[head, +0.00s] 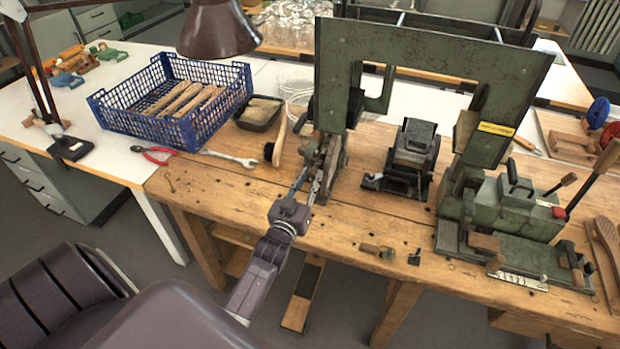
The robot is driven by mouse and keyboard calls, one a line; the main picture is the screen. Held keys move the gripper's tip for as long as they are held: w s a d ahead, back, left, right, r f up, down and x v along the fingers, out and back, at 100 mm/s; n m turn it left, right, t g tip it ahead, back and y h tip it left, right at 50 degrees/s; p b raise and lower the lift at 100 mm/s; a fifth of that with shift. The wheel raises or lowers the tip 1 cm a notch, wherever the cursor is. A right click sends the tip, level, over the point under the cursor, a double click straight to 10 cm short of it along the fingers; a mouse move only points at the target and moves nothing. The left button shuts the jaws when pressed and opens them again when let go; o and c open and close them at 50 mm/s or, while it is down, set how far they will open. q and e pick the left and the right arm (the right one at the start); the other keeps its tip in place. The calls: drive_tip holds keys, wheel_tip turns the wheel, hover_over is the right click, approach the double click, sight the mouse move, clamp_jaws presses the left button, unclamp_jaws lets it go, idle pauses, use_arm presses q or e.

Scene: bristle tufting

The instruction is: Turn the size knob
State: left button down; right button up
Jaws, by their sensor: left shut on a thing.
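The green tufting machine (333,75) stands on the wooden bench, a tall frame with a lower mechanism at its left foot. My left gripper (316,174) reaches up to this left foot from the front edge of the bench. Its fingers are closed at the mechanism there, shut on the size knob. The knob itself is hidden by the fingers and cannot be made out. My right gripper is not in view.
A blue crate (95,108) with wooden brush backs stands at the left, next to a black tray (244,124). Red pliers (155,154), a wrench (230,158) and a brush (279,142) lie left of my gripper. A dark block-like device (409,150) and a green lever unit (518,215) stand to the right.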

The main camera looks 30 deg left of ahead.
use_arm(q)
drive_tip(key=m, duration=0.5)
drive_tip(key=shift+m+b, duration=0.4)
drive_tip(key=shift+m, duration=1.5)
drive_tip(key=c, duration=1.7)
unclamp_jaws()
